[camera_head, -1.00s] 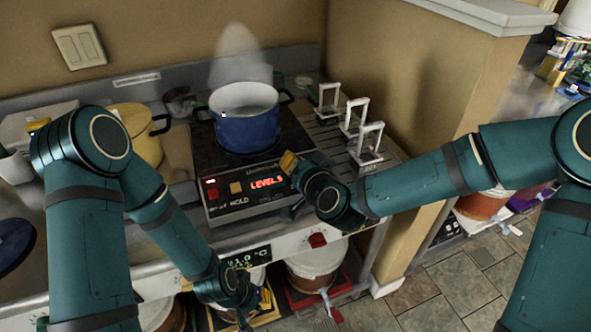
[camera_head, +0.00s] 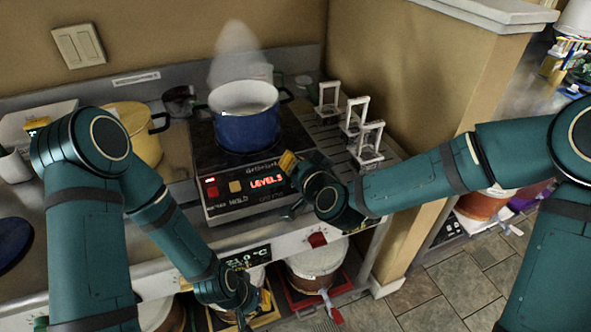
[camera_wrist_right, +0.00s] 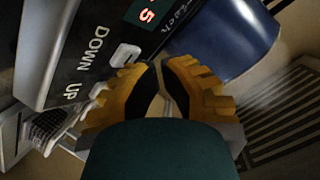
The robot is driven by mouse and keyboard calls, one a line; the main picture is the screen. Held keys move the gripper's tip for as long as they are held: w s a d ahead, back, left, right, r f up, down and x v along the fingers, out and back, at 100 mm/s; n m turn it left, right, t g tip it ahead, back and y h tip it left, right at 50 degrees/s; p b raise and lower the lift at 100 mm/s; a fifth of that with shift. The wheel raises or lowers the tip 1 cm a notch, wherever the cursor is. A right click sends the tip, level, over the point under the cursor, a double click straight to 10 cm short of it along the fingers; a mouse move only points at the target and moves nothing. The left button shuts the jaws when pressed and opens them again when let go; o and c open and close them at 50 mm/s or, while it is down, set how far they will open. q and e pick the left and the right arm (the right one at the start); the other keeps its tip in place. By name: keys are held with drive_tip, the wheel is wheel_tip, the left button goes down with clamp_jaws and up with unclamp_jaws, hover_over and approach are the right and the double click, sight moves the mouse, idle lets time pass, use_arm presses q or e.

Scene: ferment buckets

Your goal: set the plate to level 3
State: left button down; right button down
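The hot plate (camera_head: 228,165) is a black unit on the counter with a blue pot (camera_head: 246,125) on it. Its red display (camera_head: 267,182) reads LEVEL 5, and the 5 also shows in the right wrist view (camera_wrist_right: 147,16). In that view the DOWN button (camera_wrist_right: 126,54) and UP button (camera_wrist_right: 97,89) lie beside their labels, just ahead of my right gripper. My right gripper (camera_wrist_right: 161,72) is empty, its fingertips nearly together, near the panel's right end; contact is unclear. My left gripper (camera_head: 240,312) is low in front of the counter, its fingers partly hidden.
Steam rises from the pot. A yellow pot (camera_head: 138,130) stands to the left. White-framed holders (camera_head: 367,143) stand on the ribbed drainer to the right. A red knob (camera_head: 317,239) is on the counter's front. Lidded buckets (camera_head: 315,262) stand below the counter.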

drive_tip(key=shift+w+f, duration=0.2)
drive_tip(key=shift+f, duration=0.2)
idle(0.6)
drive_tip(key=shift+r, duration=0.15)
drive_tip(key=shift+s+d+r+p, duration=0.1)
drive_tip(key=shift+s+r+p, duration=0.3)
drive_tip(key=shift+r, duration=0.2)
drive_tip(key=shift+b, duration=0.4)
drive_tip(key=shift+f, duration=0.15)
drive_tip(key=shift+w+f, duration=0.25)
